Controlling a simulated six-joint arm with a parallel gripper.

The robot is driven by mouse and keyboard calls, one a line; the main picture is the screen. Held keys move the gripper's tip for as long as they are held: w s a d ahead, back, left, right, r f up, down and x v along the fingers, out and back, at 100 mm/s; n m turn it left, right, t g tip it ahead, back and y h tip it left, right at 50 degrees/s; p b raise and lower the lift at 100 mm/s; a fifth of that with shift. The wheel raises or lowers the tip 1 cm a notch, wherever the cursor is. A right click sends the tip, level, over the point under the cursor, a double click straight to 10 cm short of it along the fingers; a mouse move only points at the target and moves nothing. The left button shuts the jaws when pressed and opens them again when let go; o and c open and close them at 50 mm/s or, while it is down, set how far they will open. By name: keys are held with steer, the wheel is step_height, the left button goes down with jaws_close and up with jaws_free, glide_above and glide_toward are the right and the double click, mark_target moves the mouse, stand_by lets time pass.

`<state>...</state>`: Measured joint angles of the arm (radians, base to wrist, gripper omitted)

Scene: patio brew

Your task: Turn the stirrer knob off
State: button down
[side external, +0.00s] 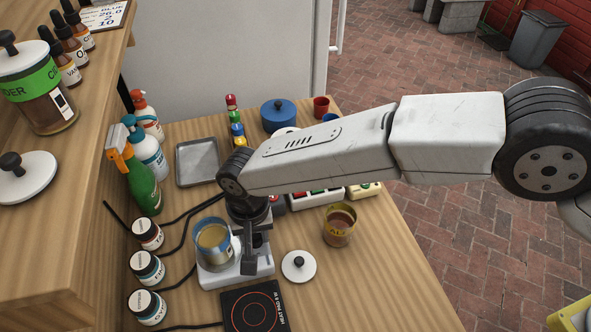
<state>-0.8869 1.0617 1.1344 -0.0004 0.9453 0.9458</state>
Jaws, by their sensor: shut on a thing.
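The stirrer (215,280) is a white device on the wooden table, with black cables running behind it. My gripper (250,268) points down over the right part of the stirrer, just right of the beaker. Its fingers are low at the stirrer's top, shut on what appears to be the stirrer knob. The knob itself is hidden by the fingers, so its setting cannot be seen.
A dark hot plate (252,308) lies in front of the stirrer. A white lid (299,266) and a cup of brown liquid (339,226) stand to the right. Several labelled jars (147,268) and spray bottles (142,180) line the left. A metal tray (198,161) is behind.

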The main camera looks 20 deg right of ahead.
mark_target(255, 235)
steer(key=c, duration=0.7)
jaws_free()
steer(key=shift+o, duration=0.2)
steer(key=shift+r, duration=3.95)
steer(key=shift+d, duration=0.1)
steer(key=w+d+r+t, duration=0.1)
steer(key=w+d+r, duration=0.1)
steer(key=d, duration=1.1)
steer(key=w+d+r, duration=0.1)
steer(key=w+d, duration=0.2)
steer(key=d, duration=1)
steer(key=s+d, duration=0.7)
steer(key=d, duration=0.2)
steer(key=s+d+f+t, duration=0.1)
steer(key=s+d, duration=0.6)
steer(key=d, duration=0.3)
steer(key=shift+n+t, duration=0.3)
